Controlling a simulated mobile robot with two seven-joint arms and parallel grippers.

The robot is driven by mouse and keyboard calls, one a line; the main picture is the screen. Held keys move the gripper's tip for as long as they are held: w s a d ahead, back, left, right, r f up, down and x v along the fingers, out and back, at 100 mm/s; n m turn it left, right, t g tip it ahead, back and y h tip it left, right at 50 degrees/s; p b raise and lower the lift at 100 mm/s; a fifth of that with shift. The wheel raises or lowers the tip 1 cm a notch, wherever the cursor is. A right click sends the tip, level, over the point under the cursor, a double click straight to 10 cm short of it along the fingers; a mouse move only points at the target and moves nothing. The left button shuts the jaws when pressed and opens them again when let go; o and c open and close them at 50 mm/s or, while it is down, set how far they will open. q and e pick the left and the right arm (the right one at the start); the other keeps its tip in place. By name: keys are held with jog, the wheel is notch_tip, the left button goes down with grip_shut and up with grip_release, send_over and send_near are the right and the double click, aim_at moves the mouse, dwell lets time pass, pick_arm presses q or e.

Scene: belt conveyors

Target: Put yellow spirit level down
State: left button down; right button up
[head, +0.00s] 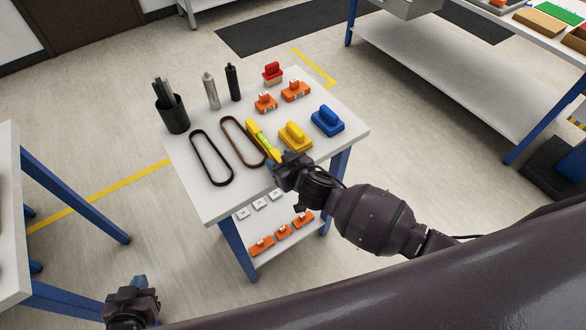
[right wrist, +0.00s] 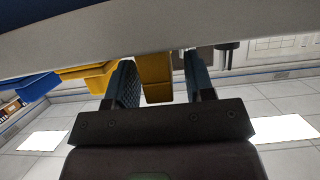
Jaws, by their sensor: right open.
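The yellow spirit level (head: 258,137) appears to rest on the white table (head: 240,196), between the brown belt and a yellow handled block. My right gripper (head: 276,163) is at the level's near end. In the right wrist view the level (right wrist: 155,75) is between the two open fingers of the right gripper (right wrist: 158,62), with gaps visible beside it. The gripper hides the level's near end in the head view. My left gripper (head: 138,284) is low at the left, away from the table; its jaw opening cannot be made out.
A black belt (head: 194,160) and brown belt (head: 227,128) lie left of the level. The yellow block (head: 295,137) and blue block (head: 328,121) are close on its right. A black cup (head: 172,115), cylinders, and orange and red blocks stand farther back. The table's front-left corner is bare.

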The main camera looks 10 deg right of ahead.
jog(key=v, duration=1.1)
jog(key=shift+s, duration=0.35)
